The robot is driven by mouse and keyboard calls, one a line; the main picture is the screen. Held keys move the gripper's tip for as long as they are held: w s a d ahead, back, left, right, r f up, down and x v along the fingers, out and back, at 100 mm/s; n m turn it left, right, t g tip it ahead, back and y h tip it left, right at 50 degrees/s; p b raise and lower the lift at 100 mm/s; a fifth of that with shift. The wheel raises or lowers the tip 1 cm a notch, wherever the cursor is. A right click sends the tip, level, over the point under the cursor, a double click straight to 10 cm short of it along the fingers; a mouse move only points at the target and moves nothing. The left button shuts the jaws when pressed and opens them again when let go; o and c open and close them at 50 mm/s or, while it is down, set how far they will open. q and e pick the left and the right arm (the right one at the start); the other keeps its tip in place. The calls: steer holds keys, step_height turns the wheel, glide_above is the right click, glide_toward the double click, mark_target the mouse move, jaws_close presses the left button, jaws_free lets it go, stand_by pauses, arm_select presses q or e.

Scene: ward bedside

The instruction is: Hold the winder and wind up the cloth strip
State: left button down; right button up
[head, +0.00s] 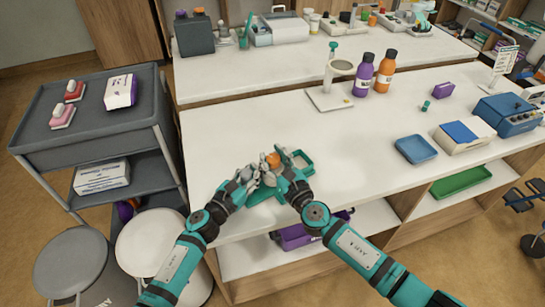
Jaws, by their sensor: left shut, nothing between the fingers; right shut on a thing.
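The winder (304,157) shows as a teal frame at the front edge of the white counter, mostly hidden behind my grippers. An orange knob (273,159) stands up between the grippers and seems to belong to it. My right gripper (276,172) is shut on part of the winder; which part is hard to make out. My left gripper (254,174) is shut and empty, close beside the right one at the winder's left. I cannot make out the cloth strip; the grippers cover that spot.
A blue tray (415,149) lies to the right. A dark cart (85,130) and bins (146,245) flank the counter's left end. The counter around the winder is clear.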

steer(key=shift+n+g+y, duration=0.4)
steer(key=shift+y, duration=0.3)
jaws_close()
steer(key=o, duration=1.2)
jaws_free()
steer(key=v, duration=1.2)
steer(key=shift+s+f, duration=0.1)
